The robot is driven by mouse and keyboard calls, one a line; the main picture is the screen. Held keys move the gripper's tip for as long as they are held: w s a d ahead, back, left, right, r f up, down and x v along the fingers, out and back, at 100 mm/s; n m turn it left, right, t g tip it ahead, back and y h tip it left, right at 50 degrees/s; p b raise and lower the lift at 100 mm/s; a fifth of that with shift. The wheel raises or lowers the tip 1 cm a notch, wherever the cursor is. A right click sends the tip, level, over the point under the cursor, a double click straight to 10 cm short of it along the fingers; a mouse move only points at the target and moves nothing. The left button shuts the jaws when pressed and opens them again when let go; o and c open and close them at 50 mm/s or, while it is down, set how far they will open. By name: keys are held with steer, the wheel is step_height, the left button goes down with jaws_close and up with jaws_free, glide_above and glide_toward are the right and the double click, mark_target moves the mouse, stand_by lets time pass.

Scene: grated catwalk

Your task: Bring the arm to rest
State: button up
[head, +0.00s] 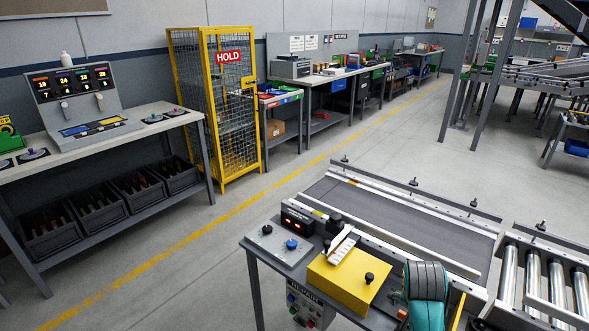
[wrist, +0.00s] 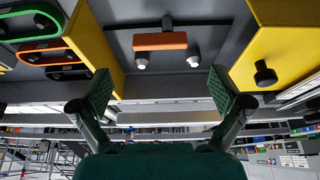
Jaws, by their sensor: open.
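My gripper (wrist: 163,94) is in the wrist view, with its two green-padded fingers wide apart and nothing between them. Beyond the fingertips is a dark panel with an orange bar (wrist: 160,41) and two pale knobs below it. In the head view, a teal and grey part of my arm (head: 425,295) shows at the lower right, over the near edge of the conveyor station. My fingers cannot be made out in the head view.
The small bench holds a yellow box (head: 350,278) with a black knob and a control box (head: 280,245), beside a belt conveyor (head: 400,220). Rollers (head: 545,275) are at right. A yellow HOLD cage (head: 215,110) and long workbench (head: 110,135) stand at left. Open floor lies between.

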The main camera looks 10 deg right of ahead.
steer(key=s+a+f+n+t+y, duration=0.1)
steer(key=s+a+f+n+t, duration=0.5)
steer(key=s+a+f, duration=0.8)
steer(key=s+a+r+n+t+y, duration=0.1)
steer(key=s+a+r+n+t, duration=0.1)
steer(key=s+r, duration=0.6)
steer(key=s+a+r+n+t+y, duration=0.1)
steer(key=s+a+r+t, duration=0.3)
steer(key=s+r, duration=0.5)
steer(key=s+a+n, duration=0.1)
steer(key=s+a, duration=0.1)
steer(key=s, duration=0.4)
steer(key=shift+r+n+y, duration=0.25)
steer(key=shift+n+y, duration=0.05)
